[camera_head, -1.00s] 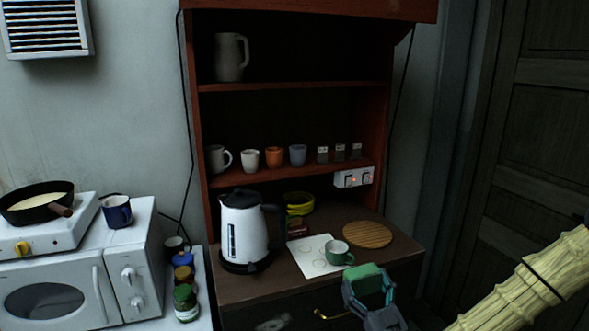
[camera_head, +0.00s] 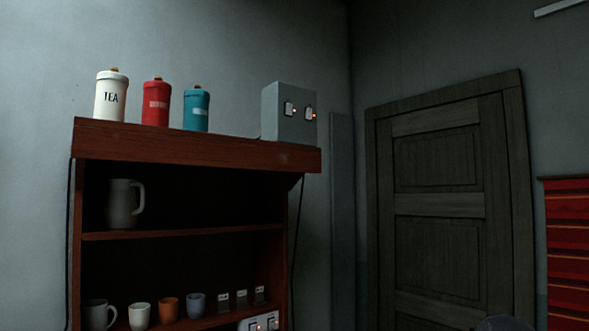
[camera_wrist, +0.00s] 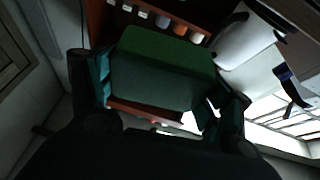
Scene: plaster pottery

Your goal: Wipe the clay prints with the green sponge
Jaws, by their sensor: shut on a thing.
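The green sponge (camera_wrist: 165,68) fills the middle of the wrist view. My gripper (camera_wrist: 158,90) is shut on it, with one finger against each side. In the head view the counter with the clay prints is below the picture, and my gripper does not show there. The clay prints cannot be made out in the wrist view, where the sponge and my gripper hide much of the scene.
A red-brown cupboard (camera_head: 180,148) bears white, red and teal canisters (camera_head: 196,110) and a grey switch box (camera_head: 289,113). Its shelves hold a pitcher (camera_head: 123,204) and several cups (camera_head: 168,309). A closed dark door (camera_head: 440,205) stands to the right.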

